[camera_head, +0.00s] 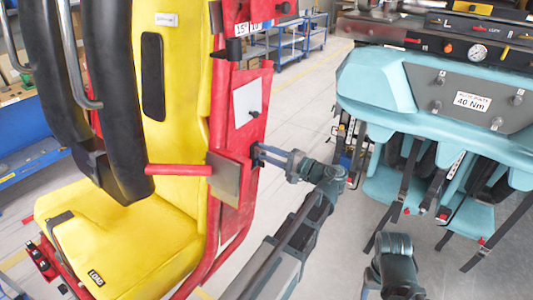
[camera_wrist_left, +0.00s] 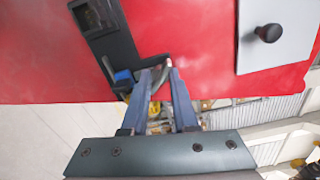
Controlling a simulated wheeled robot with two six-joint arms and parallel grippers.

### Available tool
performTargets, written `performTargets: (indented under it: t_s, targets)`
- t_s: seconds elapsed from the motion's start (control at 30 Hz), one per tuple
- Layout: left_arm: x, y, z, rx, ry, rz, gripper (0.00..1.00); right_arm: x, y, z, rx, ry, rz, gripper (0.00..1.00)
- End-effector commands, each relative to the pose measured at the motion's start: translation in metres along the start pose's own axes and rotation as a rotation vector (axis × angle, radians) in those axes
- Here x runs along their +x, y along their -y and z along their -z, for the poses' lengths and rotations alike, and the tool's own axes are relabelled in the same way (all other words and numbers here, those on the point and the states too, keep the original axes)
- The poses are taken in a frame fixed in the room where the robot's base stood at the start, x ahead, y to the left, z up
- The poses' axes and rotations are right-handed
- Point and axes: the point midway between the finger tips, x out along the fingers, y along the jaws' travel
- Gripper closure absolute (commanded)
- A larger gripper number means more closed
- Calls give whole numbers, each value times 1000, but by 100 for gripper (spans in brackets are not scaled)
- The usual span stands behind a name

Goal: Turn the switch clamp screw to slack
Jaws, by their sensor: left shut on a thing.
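My left gripper (camera_head: 262,153) reaches the edge of the red side panel (camera_head: 251,105) beside the yellow seat. In the left wrist view its two fingers (camera_wrist_left: 161,72) close on a small part at the panel's lower edge, taken to be the switch clamp screw. The fingertips mostly hide that part, and its turn angle cannot be read. A black switch body (camera_wrist_left: 103,28) with a dark window sits on the panel just left of the fingertips. A small blue piece (camera_wrist_left: 123,76) shows below it. My right gripper does not show; only a grey arm part appears at the bottom.
A pale plate (camera_head: 247,104) with a black knob (camera_wrist_left: 268,33) is on the red panel. The yellow seat (camera_head: 110,240) with black restraints stands left. A turquoise seat unit (camera_head: 440,95) marked 40 Nm is at right. Open floor lies between them.

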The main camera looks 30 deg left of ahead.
Motion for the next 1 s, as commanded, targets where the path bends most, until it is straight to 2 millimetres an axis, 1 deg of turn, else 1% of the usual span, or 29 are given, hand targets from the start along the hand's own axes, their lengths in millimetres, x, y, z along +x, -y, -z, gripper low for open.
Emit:
performTargets:
  t_s: [0.03, 0.3, 0.6, 0.8, 1.0]
  targets:
    - [0, 2, 1, -46, -1, 8, 100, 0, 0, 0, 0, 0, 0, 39]
    - [0, 2, 0, -302, -1, 8, 100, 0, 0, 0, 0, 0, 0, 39]
    - [0, 2, 0, -564, -1, 7, 100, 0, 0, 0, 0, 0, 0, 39]
    - [0, 1, 0, -700, -1, 7, 100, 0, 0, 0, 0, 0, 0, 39]
    - [0, 1, 0, -790, -1, 6, 100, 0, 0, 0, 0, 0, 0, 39]
